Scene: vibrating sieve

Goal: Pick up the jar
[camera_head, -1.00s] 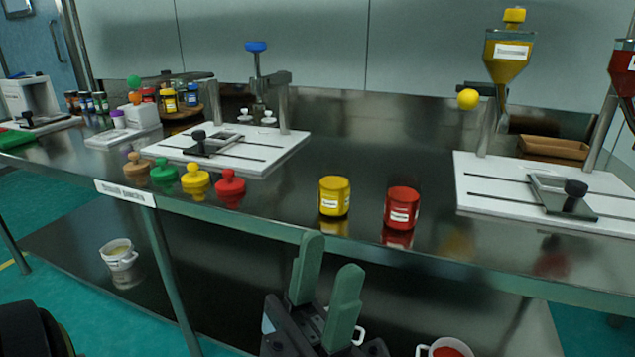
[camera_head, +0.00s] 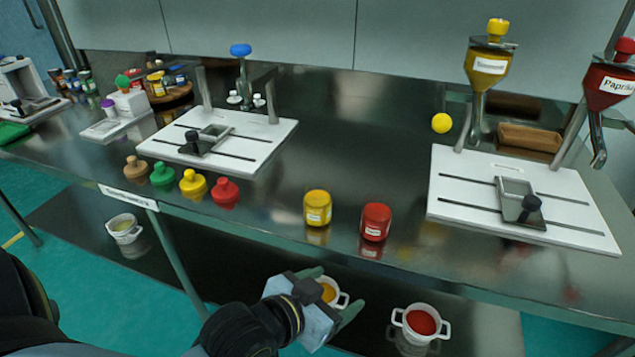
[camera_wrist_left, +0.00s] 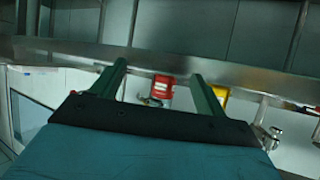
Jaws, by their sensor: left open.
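A yellow jar (camera_head: 317,208) and a red jar (camera_head: 376,222) stand upright near the front edge of the steel counter, side by side and apart. My left gripper (camera_head: 337,290) is below and in front of the counter edge, open and empty, touching neither jar. In the left wrist view the red jar (camera_wrist_left: 163,88) shows beyond the gap between the fingers of the left gripper (camera_wrist_left: 160,69), and the yellow jar (camera_wrist_left: 221,95) shows beside the right finger. My right gripper is out of view.
Several knobbed lids (camera_head: 193,184) stand left of the jars. White sieve stands (camera_head: 262,140) (camera_head: 585,222) are behind left and at right. Hoppers (camera_head: 487,65) hang above the right stand. Lidless white pots (camera_head: 421,325) sit on the lower shelf. The counter behind the jars is clear.

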